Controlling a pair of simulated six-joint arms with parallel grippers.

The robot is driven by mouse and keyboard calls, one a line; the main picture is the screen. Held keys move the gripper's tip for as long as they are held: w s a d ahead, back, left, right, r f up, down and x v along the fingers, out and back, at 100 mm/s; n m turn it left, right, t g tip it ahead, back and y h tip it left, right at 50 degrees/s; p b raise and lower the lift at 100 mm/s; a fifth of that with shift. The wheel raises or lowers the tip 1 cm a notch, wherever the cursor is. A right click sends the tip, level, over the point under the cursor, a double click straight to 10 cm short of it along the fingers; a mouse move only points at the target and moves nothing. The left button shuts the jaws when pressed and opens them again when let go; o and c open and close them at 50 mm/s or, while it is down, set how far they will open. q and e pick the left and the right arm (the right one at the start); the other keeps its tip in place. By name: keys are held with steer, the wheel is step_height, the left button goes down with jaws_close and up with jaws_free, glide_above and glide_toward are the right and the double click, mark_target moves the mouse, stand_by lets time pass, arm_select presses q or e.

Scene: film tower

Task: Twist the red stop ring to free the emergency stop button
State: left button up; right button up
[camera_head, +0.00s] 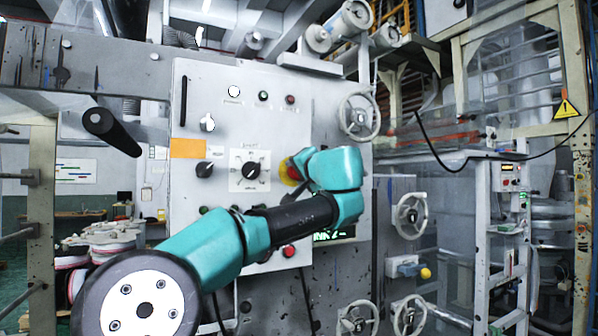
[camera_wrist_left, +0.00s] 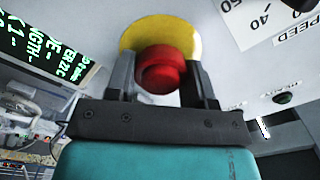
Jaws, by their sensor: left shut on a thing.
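The red stop ring of the emergency stop button (camera_head: 292,171) sits on a yellow disc (camera_head: 283,174) on the grey control panel. In the head view it is partly hidden by my teal left arm. In the left wrist view the red ring (camera_wrist_left: 160,70) stands out from the yellow backing (camera_wrist_left: 160,33). My left gripper (camera_wrist_left: 161,74) has one dark finger on each side of the ring and is shut on it. In the head view my left gripper (camera_head: 298,176) reaches the button from the right side. The right gripper is in neither view.
The panel (camera_head: 222,112) carries a selector dial (camera_head: 249,170), a black knob (camera_head: 204,169), a red lower button (camera_head: 289,251) and small lamps. A green-lettered display (camera_wrist_left: 45,40) is nearby. A handwheel (camera_head: 359,117) is to the right, and a black handle (camera_head: 112,132) juts out left.

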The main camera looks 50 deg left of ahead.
arm_select(q)
steer(key=m, duration=0.6)
steer(key=shift+f, duration=0.1)
stand_by(0.3)
steer(key=o, duration=0.9)
steer(key=shift+d, duration=0.15)
steer(key=v, duration=1.7)
